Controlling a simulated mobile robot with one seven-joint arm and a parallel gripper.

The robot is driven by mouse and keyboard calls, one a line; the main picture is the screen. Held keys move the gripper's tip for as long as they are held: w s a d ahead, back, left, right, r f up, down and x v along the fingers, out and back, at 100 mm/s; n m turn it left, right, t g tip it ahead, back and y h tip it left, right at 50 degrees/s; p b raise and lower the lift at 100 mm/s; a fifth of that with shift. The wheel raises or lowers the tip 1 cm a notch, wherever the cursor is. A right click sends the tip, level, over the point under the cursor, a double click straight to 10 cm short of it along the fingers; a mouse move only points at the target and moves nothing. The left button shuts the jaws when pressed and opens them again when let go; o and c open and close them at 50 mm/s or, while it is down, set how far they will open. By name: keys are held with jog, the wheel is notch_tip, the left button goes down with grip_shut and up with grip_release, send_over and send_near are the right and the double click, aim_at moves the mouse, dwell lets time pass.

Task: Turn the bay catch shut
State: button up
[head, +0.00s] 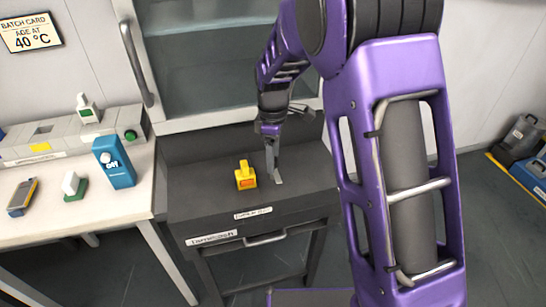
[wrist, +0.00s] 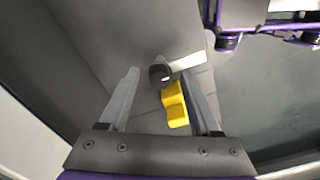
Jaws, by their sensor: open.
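A dark round hub (wrist: 157,72) with a pale flat bar (wrist: 187,60) sticking out from it shows in the wrist view; it looks like the bay catch. In the head view a pale piece (head: 278,180) shows on the dark bench top just below my gripper (head: 273,158). My gripper (wrist: 160,74) points down, open, with the hub showing between its fingertips; whether they touch it I cannot tell. In the wrist view the yellow block (wrist: 174,104) appears beside the right finger.
The dark bench (head: 205,205) has a front handle and small labels. A glass-fronted cabinet (head: 220,60) stands behind it. A white table (head: 130,195) at left holds a blue device (head: 114,162), a green-based white block (head: 73,185) and a grey-yellow device (head: 22,197). My purple arm hides much of the right side.

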grip_shut()
dwell(0.4)
jog(key=shift+m, duration=0.3)
jog(key=m+p, duration=0.1)
jog(key=m, duration=0.2)
jog(key=shift+m+p, duration=0.3)
jog(key=m+p, duration=0.1)
jog(key=m, duration=0.3)
jog(key=shift+m, duration=0.3)
jog(key=m+p, duration=0.1)
jog(key=m, duration=0.3)
jog(key=shift+m+p, duration=0.65)
jog(key=shift+m, duration=1.85)
